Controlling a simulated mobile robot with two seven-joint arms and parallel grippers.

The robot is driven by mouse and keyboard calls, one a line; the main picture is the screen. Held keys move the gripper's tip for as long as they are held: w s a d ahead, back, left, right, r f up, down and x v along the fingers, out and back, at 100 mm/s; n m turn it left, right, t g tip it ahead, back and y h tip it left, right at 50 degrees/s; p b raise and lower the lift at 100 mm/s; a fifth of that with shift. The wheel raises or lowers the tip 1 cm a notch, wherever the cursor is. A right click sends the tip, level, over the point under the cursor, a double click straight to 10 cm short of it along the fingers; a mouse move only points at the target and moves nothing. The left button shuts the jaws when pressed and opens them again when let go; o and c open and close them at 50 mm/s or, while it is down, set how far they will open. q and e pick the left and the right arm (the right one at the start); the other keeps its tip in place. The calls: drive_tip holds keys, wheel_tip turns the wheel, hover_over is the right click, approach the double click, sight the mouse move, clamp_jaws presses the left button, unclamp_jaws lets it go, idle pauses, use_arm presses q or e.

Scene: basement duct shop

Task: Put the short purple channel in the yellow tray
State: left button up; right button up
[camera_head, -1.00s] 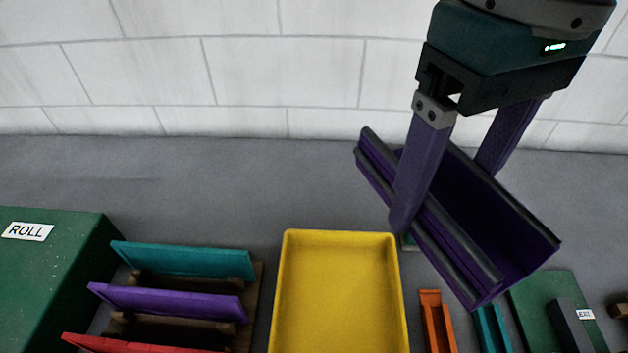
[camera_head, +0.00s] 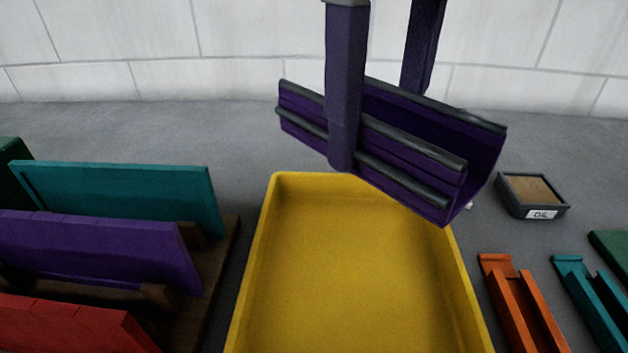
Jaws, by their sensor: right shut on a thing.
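The short purple channel (camera_head: 400,166) is a dark purple trough with grey-black edges, held tilted in the air. My right gripper (camera_head: 375,120) is shut on it, one finger on the near wall and the other partly hidden behind it. The yellow tray (camera_head: 350,270) is empty in the part I see and lies below. The channel hangs above the tray's far right rim and looks apart from it. The tray's near end is out of frame. My left gripper is not in view.
At left a wooden rack (camera_head: 215,280) holds teal (camera_head: 120,195), purple (camera_head: 90,250) and red (camera_head: 65,325) panels. At right lie an orange channel (camera_head: 522,305), a teal channel (camera_head: 595,300) and a box labelled OIL (camera_head: 532,194). A white block wall (camera_head: 230,60) stands behind.

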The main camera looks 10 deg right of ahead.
drive_tip(key=b, duration=0.1)
hover_over(354, 287)
wheel_tip(354, 287, down, 13)
drive_tip(key=shift+r, duration=0.1)
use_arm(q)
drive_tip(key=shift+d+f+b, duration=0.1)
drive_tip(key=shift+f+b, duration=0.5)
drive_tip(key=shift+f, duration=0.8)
use_arm(e)
drive_tip(key=shift+f, duration=2.35)
drive_tip(key=shift+f, duration=0.1)
drive_tip(key=o, duration=1.4)
drive_tip(key=shift+c, duration=0.2)
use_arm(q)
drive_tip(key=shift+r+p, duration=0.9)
use_arm(e)
wheel_tip(354, 287, up, 12)
